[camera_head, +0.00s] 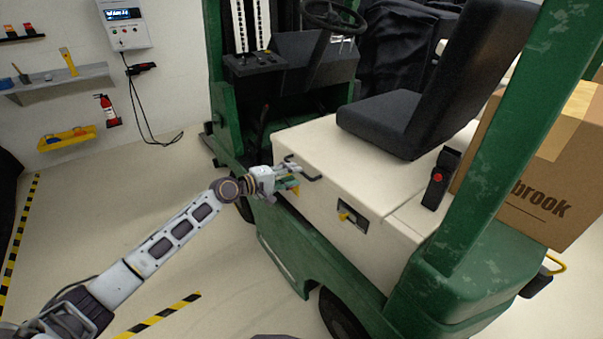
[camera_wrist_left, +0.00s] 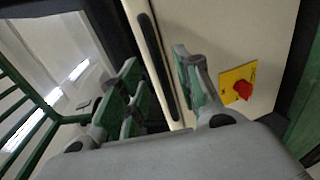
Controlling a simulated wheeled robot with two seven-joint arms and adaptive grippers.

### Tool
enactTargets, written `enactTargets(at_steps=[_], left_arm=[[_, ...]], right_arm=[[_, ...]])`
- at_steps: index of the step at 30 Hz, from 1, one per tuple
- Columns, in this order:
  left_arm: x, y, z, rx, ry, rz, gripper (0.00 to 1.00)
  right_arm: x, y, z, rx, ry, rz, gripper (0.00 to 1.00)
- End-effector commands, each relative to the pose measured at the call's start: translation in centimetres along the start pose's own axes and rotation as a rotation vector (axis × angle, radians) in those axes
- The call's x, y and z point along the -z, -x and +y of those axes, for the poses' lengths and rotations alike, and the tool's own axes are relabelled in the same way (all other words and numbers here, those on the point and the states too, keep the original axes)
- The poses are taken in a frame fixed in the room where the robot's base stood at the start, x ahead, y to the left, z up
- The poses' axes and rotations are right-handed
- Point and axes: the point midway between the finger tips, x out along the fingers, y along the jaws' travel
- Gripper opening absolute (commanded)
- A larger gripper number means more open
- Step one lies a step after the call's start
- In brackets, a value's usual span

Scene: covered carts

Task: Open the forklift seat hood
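The cream seat hood (camera_head: 318,150) of the green forklift carries a black seat (camera_head: 385,120) and lies closed. A black bar handle (camera_head: 314,174) is at its left end, and the bar also shows in the left wrist view (camera_wrist_left: 157,62). My left gripper (camera_head: 294,181) is at this end of the hood, beside the handle. In the left wrist view its fingers (camera_wrist_left: 158,78) are apart, with the black bar appearing between them. I cannot tell whether they touch it. My right gripper is not in view.
A yellow latch (camera_head: 344,216) sits on the hood's side. A red knob on a yellow plate (camera_wrist_left: 238,86) is close to the fingers. A green post (camera_head: 500,140) and a cardboard box (camera_head: 545,165) stand at the right. The floor on the left (camera_head: 130,185) is mostly clear.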

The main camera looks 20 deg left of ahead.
Motion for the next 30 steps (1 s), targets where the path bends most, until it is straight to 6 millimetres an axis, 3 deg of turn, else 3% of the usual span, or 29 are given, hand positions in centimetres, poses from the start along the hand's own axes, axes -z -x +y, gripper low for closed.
enactTargets(at_steps=[15,29,30], left_arm=[[0.0,-4.0,0.1,-0.002,-0.001,0.000,0.34],[-0.1,-4.5,0.1,0.000,-0.001,-0.001,0.34],[-0.1,-4.5,0.1,0.000,-0.001,-0.001,0.30]], right_arm=[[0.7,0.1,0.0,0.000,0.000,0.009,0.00],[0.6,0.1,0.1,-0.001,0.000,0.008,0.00],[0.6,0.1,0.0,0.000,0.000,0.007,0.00]])
